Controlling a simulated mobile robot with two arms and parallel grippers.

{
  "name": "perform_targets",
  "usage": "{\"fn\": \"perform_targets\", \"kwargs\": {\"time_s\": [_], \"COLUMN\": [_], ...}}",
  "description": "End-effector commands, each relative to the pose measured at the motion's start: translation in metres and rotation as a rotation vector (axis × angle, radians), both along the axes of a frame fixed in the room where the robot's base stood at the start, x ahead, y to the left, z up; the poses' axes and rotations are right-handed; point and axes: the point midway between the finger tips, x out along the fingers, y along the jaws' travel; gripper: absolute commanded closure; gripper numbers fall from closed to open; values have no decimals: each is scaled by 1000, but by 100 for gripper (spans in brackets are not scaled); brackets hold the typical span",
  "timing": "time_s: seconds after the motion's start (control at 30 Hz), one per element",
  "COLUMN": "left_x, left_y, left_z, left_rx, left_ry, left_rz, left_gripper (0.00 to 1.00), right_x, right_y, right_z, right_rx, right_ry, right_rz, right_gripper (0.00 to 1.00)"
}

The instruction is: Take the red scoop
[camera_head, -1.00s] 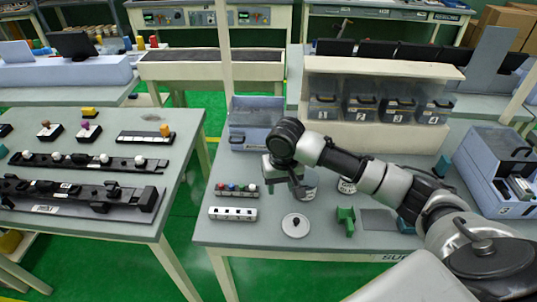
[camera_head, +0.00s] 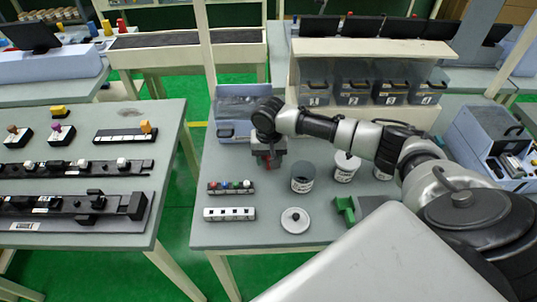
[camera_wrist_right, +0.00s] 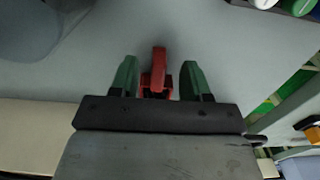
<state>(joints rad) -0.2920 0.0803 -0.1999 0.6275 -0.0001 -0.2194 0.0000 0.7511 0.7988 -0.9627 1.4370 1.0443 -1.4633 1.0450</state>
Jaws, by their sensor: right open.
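The red scoop (camera_wrist_right: 158,68) shows in the right wrist view between the two green fingertips of my right gripper (camera_wrist_right: 160,80). There is a visible gap on each side, wider on the right; the fingers are apart and not shut on it. In the head view my right gripper (camera_head: 268,162) points down over the table, behind and left of an open canister (camera_head: 303,179). Only a small bit of red shows beneath it there; the rest of the scoop is hidden. My left gripper is in neither view.
A second canister (camera_head: 346,167) stands to the right. A round lid (camera_head: 295,220) lies in front, beside a white strip (camera_head: 229,214) and a rack with coloured knobs (camera_head: 231,187). A green holder (camera_head: 345,209) is at right. A blue bin (camera_head: 232,129) stands behind the gripper.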

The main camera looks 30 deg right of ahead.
Motion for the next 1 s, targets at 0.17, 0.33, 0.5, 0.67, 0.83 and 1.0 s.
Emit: {"fn": "perform_targets", "kwargs": {"time_s": [0.17, 0.33, 0.5, 0.67, 0.83, 1.0], "left_x": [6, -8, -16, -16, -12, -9], "left_y": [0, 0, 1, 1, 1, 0], "left_z": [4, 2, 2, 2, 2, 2], "left_rx": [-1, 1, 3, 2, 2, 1], "left_ry": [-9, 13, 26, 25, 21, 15], "left_rz": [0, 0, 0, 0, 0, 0], "left_gripper": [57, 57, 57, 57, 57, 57], "right_x": [-1, 0, 0, 0, 0, 0], "right_y": [-1, -1, -1, -1, -1, -1], "right_z": [-18, -20, -19, -19, -19, -18], "right_rx": [-2, -1, -1, -1, -1, -1], "right_ry": [1, 0, 0, -1, -1, -1], "right_rz": [0, 1, 1, 1, 1, 1], "right_gripper": [53, 53, 68, 93, 100, 100]}}
